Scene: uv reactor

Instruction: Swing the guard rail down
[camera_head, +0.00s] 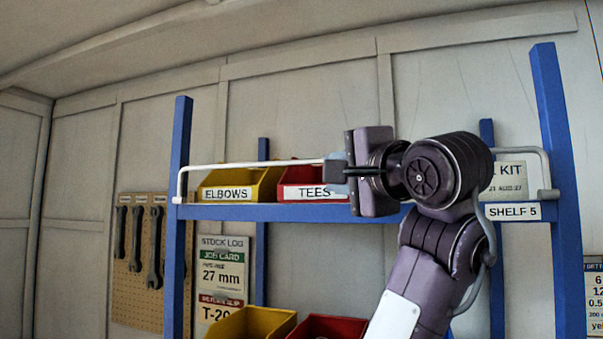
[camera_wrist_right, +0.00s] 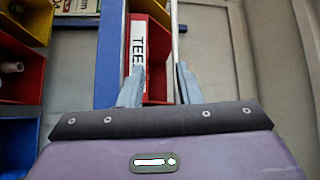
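The guard rail (camera_head: 250,165) is a thin white bar with bent ends. It stands up across the front of the top blue shelf, before the bins, its ends at the two front posts. My right gripper (camera_head: 338,168) is at the middle of the rail and hides part of it. In the right wrist view my right gripper (camera_wrist_right: 159,85) has its fingers apart. The rail (camera_wrist_right: 175,35) runs between them, closer to the right finger; whether it touches is unclear. My left gripper is not in view.
A yellow ELBOWS bin (camera_head: 240,180) and a red TEES bin (camera_head: 300,178) stand on the shelf (camera_head: 260,213) behind the rail. More yellow (camera_head: 255,322) and red bins (camera_head: 325,327) are below. Blue posts (camera_head: 178,150) flank the rack. A pegboard with wrenches (camera_head: 137,240) hangs left.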

